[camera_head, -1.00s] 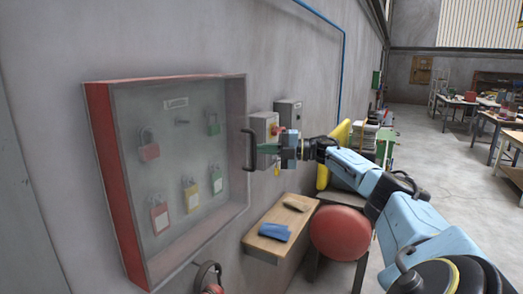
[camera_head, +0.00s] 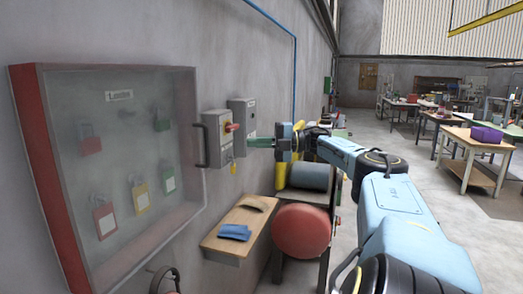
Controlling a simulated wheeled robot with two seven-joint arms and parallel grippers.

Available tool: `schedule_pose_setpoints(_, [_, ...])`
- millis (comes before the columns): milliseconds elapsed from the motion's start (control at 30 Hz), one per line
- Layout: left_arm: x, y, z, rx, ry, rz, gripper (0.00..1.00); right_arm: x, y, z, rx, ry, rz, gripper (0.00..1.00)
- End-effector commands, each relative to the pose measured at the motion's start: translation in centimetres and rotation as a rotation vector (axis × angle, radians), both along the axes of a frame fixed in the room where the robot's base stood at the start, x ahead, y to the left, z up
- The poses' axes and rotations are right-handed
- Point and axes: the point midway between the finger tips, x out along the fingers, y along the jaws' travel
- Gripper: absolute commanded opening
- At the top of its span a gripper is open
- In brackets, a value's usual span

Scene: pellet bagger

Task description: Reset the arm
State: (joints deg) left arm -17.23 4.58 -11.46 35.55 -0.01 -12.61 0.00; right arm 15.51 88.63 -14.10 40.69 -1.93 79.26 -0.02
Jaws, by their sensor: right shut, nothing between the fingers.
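My right arm comes in from the lower right. Its gripper (camera_head: 252,142) is shut and empty, with its green fingers pointing left toward the wall. In the picture the fingertips lie just right of the grey switch box (camera_head: 216,128) with the red and yellow knob; I cannot tell the exact gap. The red-framed lockout cabinet (camera_head: 40,150) hangs on the wall at left with its clear door shut. The door's dark handle (camera_head: 199,146) stands left of the fingertips, apart from them. My left gripper is not in view.
Padlocks hang inside the cabinet, including a yellow one (camera_head: 140,198). A small wooden shelf (camera_head: 222,246) holds blue cloth.

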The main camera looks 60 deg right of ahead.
Motion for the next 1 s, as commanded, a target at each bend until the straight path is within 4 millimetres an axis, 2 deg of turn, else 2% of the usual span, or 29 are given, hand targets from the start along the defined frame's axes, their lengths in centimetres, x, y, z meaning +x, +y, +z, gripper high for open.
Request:
schedule_pose_setpoints(167, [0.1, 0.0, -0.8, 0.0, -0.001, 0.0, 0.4, -1.2, -0.7, -0.1, -0.001, 0.0, 0.001, 0.0])
schedule_pose_setpoints(433, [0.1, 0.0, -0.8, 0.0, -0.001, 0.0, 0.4, -1.3, -0.8, -0.1, 0.001, 0.0, 0.0, 0.0])
schedule_pose_setpoints(500, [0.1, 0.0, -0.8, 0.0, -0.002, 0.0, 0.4, -1.1, -0.9, -1.0, 0.015, 0.005, -0.012, 0.0])
schedule_pose_setpoints(567, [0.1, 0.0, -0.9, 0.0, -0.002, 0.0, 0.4, -0.5, -1.1, -2.9, 0.043, 0.017, -0.035, 0.0])
schedule_pose_setpoints(667, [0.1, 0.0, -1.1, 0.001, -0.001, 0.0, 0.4, 0.8, -1.7, -8.2, 0.122, 0.053, -0.108, 0.0])
schedule_pose_setpoints(833, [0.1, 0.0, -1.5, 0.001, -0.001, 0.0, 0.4, 2.3, -1.8, -21.0, 0.289, 0.16, -0.289, 0.0])
schedule_pose_setpoints(900, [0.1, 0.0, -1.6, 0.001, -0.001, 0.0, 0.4, 2.3, -1.4, -26.4, 0.351, 0.212, -0.366, 0.0])
schedule_pose_setpoints(967, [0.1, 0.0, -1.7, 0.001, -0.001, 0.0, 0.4, 2.0, -0.7, -31.0, 0.4, 0.262, -0.43, 0.0])
schedule_pose_setpoints(1000, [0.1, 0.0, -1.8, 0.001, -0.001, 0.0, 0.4, 1.6, -0.1, -34.0, 0.432, 0.296, -0.473, 0.0])
